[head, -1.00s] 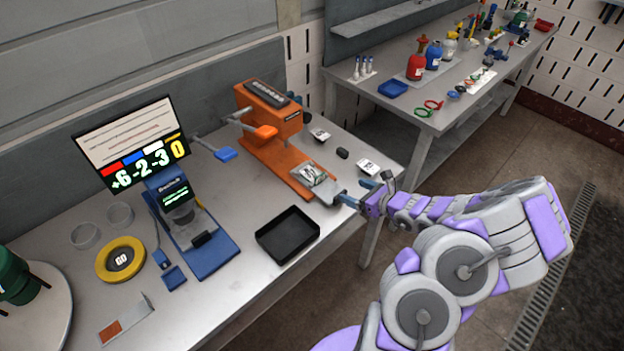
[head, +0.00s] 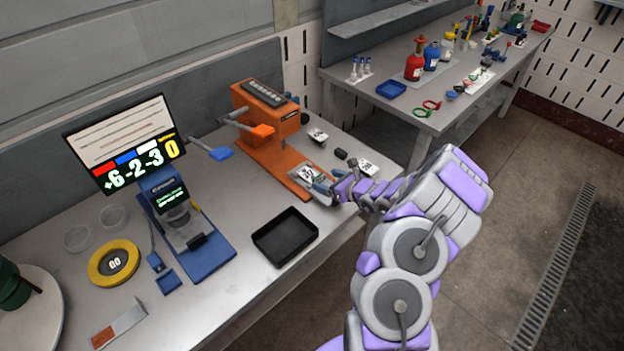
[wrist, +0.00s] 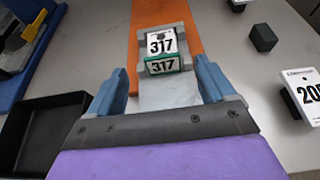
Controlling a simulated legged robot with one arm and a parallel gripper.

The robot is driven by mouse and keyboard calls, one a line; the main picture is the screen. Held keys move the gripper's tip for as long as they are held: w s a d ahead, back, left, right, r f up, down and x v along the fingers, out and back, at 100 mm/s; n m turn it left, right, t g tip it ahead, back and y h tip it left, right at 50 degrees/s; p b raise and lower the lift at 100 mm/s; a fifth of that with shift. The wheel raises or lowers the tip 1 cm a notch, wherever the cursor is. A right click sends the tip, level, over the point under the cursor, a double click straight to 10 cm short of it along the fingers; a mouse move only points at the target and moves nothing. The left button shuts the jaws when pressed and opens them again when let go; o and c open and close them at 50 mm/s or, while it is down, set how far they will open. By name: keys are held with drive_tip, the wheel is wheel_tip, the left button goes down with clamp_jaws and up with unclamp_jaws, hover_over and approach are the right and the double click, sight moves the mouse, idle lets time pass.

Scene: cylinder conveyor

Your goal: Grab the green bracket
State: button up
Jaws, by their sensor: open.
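A small piece with a green lower edge and white labels reading 317, which looks like the green bracket (wrist: 164,66), sits in a grey holder at the end of an orange base. In the head view its white label (head: 306,173) shows beside my gripper (head: 322,186), but its green is hard to make out there. My gripper (wrist: 160,72) is open, with one blue finger on each side of the picture's middle. The bracket is ahead of and roughly between the fingertips, apart from both. Nothing is between the fingers.
The orange machine (head: 262,118) stands behind the holder. A black tray (head: 285,237) lies to the left of my gripper. A small black block (wrist: 262,38) and a white tag (wrist: 303,92) lie to the right in the wrist view. A blue scale (head: 190,240) with a screen stands further left.

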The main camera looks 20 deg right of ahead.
sight(319, 176)
drive_tip(key=x, duration=0.3)
drive_tip(key=shift+w+f, duration=0.15)
drive_tip(key=shift+w, duration=0.05)
drive_tip(key=shift+c, duration=0.5)
drive_tip(key=c, duration=1.1)
drive_tip(key=shift+d, duration=0.1)
